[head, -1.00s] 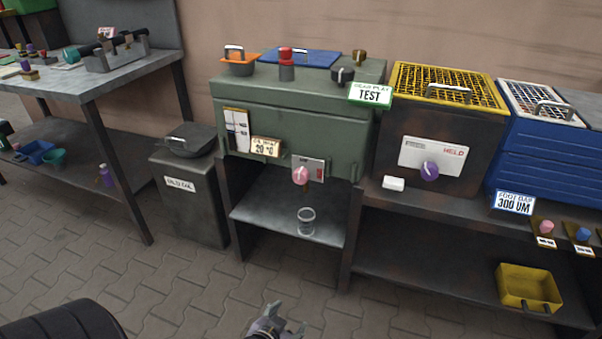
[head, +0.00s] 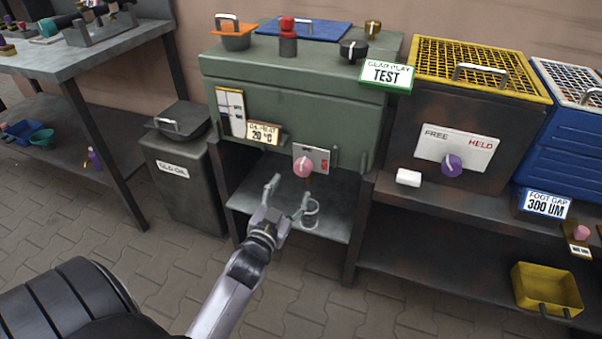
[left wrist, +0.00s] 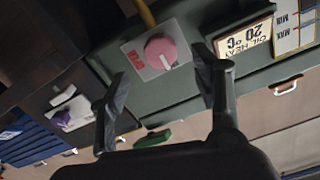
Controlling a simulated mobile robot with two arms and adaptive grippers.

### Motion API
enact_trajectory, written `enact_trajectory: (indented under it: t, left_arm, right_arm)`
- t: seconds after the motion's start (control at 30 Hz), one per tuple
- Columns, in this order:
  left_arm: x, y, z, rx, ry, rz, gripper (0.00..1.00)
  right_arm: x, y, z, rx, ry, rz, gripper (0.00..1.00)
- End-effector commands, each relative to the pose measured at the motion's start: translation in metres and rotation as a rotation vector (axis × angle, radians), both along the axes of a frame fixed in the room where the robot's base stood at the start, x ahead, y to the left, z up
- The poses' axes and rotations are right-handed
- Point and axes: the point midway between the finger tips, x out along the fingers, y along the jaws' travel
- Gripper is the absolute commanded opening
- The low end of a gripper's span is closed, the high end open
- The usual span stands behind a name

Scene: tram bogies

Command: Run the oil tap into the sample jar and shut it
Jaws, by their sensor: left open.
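The oil tap is a pink round knob (head: 304,167) on a small plate on the front of the green test cabinet (head: 290,110). It also shows in the left wrist view (left wrist: 161,51), between and beyond the fingers. The clear sample jar (head: 311,214) stands upright on the shelf below the knob, partly hidden by my left gripper. My left gripper (head: 288,190) is open and empty, in front of the shelf and below the knob, apart from the knob. My right gripper is not in view.
A purple knob (head: 452,165) sits on a FREE/HELD plate to the right. A white block (head: 408,177) lies on the ledge there. The OLD OIL bin (head: 181,170) stands left of the cabinet. A yellow bin (head: 546,288) sits on the lower right shelf. Paved floor lies in front.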

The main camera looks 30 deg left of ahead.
Motion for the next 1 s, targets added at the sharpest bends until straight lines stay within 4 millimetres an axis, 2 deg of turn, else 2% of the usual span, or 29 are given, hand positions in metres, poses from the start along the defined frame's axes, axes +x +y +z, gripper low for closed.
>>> enact_trajectory:
  t: [0.1, 0.2, 0.4, 0.6, 0.83, 1.0]
  left_arm:
    - [0.028, 0.006, 0.000, 0.002, -0.004, -0.001, 0.59]
    - [0.047, 0.011, -0.001, 0.003, -0.002, -0.001, 0.59]
    - [0.073, 0.017, -0.001, 0.000, -0.001, -0.001, 0.59]
    - [0.082, 0.019, 0.000, 0.000, 0.000, -0.001, 0.59]
    - [0.082, 0.019, 0.000, 0.000, 0.001, -0.001, 0.59]
    - [0.082, 0.019, 0.000, 0.000, 0.001, -0.001, 0.48]
  right_arm:
    - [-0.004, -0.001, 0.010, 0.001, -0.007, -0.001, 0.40]
    - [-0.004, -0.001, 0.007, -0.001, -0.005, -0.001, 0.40]
    - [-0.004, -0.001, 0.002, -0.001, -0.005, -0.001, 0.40]
    - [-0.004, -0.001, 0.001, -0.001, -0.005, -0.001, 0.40]
    - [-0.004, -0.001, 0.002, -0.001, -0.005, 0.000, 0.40]
    - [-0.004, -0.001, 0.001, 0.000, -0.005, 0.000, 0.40]
